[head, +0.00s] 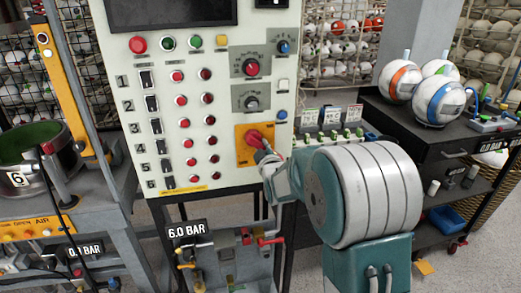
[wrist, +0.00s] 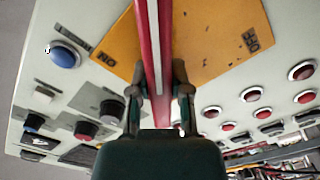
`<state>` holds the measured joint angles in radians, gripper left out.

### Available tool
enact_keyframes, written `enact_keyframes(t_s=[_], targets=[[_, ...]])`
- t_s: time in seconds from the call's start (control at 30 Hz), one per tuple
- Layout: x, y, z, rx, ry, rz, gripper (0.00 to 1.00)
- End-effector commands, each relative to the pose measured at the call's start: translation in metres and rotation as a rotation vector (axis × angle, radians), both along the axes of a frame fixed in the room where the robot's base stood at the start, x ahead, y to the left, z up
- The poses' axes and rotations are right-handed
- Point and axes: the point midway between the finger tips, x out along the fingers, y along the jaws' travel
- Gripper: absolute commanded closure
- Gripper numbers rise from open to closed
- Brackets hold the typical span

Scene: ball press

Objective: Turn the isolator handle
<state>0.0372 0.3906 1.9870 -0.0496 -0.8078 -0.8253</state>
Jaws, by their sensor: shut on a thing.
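The isolator handle is a red lever with a white stripe. In the head view the handle (head: 255,136) is on a yellow-orange plate (head: 243,159) at the lower right of the cream control panel. In the wrist view the handle (wrist: 154,40) runs from the top edge down between my fingers. The plate (wrist: 222,35) shows ON to the left of the handle and OFF to the right. My gripper (wrist: 158,92) is shut on the handle, one finger on each side. In the head view my gripper (head: 268,150) is small and partly hidden by my arm.
Red buttons (head: 182,100) and black switches (head: 151,103) fill the panel left of the plate. A blue button (head: 282,114) is close above right. Below are pipes and valves with a 6.0 BAR sign (head: 187,231). A dark bench (head: 440,135) with balls stands at right.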

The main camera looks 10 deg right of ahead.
Motion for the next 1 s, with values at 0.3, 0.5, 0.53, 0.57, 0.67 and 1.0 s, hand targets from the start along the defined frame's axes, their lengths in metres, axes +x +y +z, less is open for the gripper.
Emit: enact_keyframes(t_s=[0.3, 0.5, 0.53, 0.57, 0.67, 1.0], targets=[[0.000, -0.002, 0.007, -0.300, -0.001, 0.005, 1.00], [0.000, -0.003, 0.010, -0.470, 0.000, 0.006, 1.00], [0.000, -0.003, 0.011, -0.492, 0.000, 0.006, 1.00], [0.000, -0.003, 0.011, -0.514, 0.000, 0.007, 1.00], [0.000, -0.003, 0.013, -0.578, 0.001, 0.007, 1.00], [0.000, -0.003, 0.015, -0.709, 0.004, 0.008, 1.00]])
